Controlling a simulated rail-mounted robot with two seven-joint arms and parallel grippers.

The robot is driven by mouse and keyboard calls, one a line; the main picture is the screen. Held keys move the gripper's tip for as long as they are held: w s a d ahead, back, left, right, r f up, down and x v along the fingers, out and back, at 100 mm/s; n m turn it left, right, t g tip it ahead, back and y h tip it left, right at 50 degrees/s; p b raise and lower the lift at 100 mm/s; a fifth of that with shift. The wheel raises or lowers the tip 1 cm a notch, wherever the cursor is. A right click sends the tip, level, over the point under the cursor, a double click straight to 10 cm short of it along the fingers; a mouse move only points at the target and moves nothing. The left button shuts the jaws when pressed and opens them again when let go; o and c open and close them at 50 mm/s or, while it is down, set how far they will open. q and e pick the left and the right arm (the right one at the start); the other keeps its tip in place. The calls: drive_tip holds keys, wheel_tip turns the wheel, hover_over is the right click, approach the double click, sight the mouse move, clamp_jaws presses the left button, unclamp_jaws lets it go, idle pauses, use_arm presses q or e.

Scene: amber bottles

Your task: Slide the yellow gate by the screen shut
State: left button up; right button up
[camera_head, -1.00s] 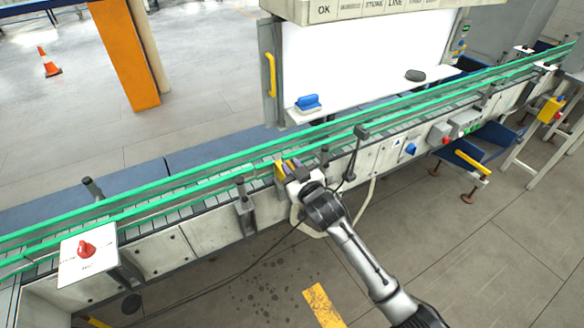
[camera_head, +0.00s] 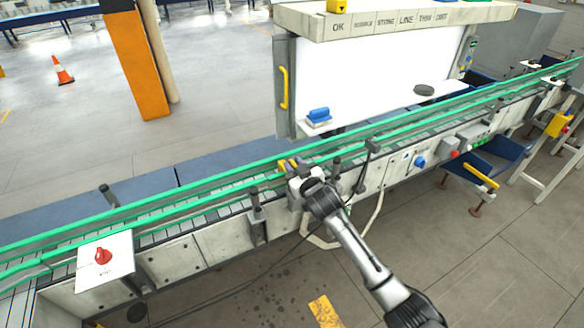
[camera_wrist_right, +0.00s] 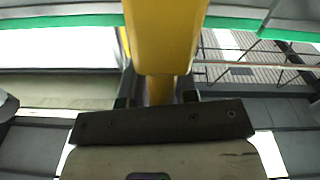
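A small yellow piece (camera_head: 283,167), which looks like the gate, is at the near side of the green-railed conveyor, below and in front of the screen (camera_head: 375,75). My right gripper (camera_head: 292,167) is right at it, over the near rail. In the right wrist view the yellow piece (camera_wrist_right: 165,35) fills the top middle and narrows between two dark finger parts (camera_wrist_right: 157,99). Whether the fingers press on it is hidden. My left gripper is not in view.
A grey panel with a yellow handle (camera_head: 284,88) stands left of the screen. A blue block (camera_head: 319,115) sits on the ledge under it. Posts line the near rail, one (camera_head: 257,212) left of my gripper. A red knob box (camera_head: 104,258) is at the lower left.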

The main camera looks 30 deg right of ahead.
drive_tip(key=shift+o, duration=0.8)
drive_tip(key=shift+w+r, duration=0.1)
drive_tip(key=shift+r, duration=0.05)
drive_tip(key=shift+o, duration=0.4)
drive_tip(key=shift+s, duration=0.35)
drive_tip(key=s, duration=1.3)
drive_tip(key=shift+s+p, duration=0.15)
drive_tip(key=shift+p, duration=0.25)
drive_tip(key=shift+a, duration=0.1)
